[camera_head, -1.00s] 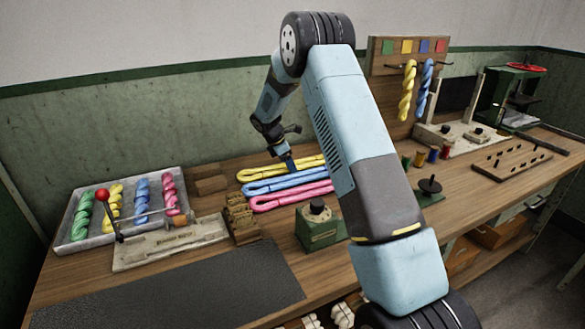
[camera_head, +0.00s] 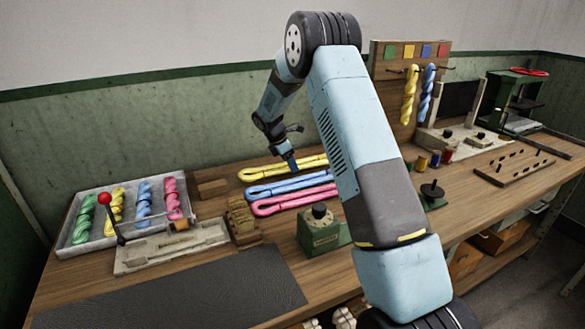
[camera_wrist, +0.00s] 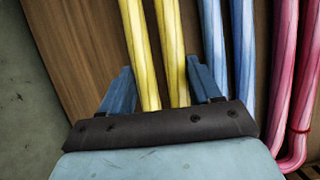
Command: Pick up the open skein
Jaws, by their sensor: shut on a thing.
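Three open skeins lie side by side on the bench: a yellow one (camera_head: 263,173), a blue one (camera_head: 275,187) and a pink one (camera_head: 290,203). My gripper (camera_head: 292,165) is low over the yellow skein at the back of the row. In the wrist view my gripper (camera_wrist: 160,80) has one finger on each side of the yellow skein's two strands (camera_wrist: 146,60) and is shut on them. The blue skein (camera_wrist: 214,45) lies just right of the right finger, with the pink skein (camera_wrist: 283,70) beyond. My arm hides the skeins' right ends in the head view.
A grey tray (camera_head: 98,245) of twisted skeins stands at the left. A wooden block (camera_head: 213,188) and a notched wooden stand (camera_head: 243,222) are left of the skeins. A green device (camera_head: 318,232) stands in front. Two twisted skeins (camera_head: 409,95) hang at the back right.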

